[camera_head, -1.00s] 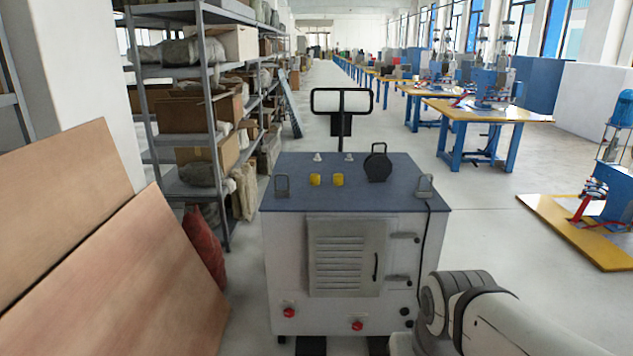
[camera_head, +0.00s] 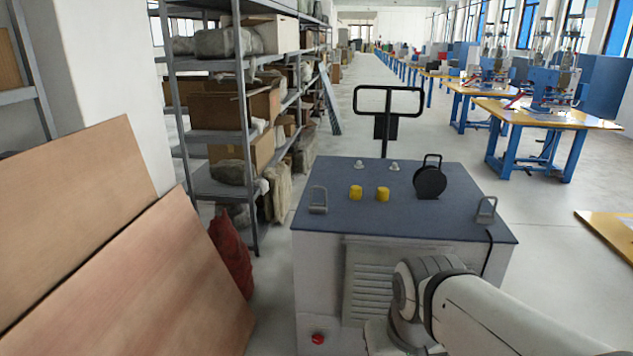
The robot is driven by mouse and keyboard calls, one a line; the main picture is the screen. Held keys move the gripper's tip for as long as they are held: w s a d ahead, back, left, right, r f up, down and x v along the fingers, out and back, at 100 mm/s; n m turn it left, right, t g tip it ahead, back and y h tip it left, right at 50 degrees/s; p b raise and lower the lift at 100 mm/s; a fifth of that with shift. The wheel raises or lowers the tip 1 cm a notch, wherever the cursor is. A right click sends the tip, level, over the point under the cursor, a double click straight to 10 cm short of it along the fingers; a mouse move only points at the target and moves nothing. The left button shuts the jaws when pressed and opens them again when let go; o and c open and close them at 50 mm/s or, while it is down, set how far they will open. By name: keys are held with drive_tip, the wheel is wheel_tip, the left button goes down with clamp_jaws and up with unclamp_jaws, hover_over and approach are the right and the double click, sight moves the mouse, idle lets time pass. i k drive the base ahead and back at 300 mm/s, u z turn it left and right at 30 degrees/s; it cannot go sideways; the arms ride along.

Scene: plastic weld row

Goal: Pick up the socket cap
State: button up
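Several small items sit on the dark blue top of a grey cabinet (camera_head: 320,240). Two yellow caps (camera_head: 356,192) (camera_head: 382,194) stand side by side near the middle. Two small pale knobs (camera_head: 359,164) (camera_head: 394,166) stand behind them. A black round disc with a handle (camera_head: 430,181) stands upright to their right. I cannot tell for sure which of these is the socket cap. My arm reaches in from the lower right in front of the cabinet, covering part of its vented door. My gripper does not show.
Metal handles (camera_head: 318,204) (camera_head: 486,212) stand at the cabinet top's left and right edges, a black frame handle (camera_head: 389,100) behind. Wooden boards (camera_head: 130,275) lean at left, beside a loaded shelf (camera_head: 210,135). Blue-legged tables (camera_head: 548,118) stand at right. Open floor lies between.

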sight(355, 191)
drive_tip(key=u, duration=0.15)
drive_tip(key=i, duration=1.8)
drive_tip(key=z, duration=0.5)
drive_tip(key=k, duration=0.65)
drive_tip(key=z, duration=0.2)
drive_tip(key=i, duration=0.75)
drive_tip(key=u, duration=0.15)
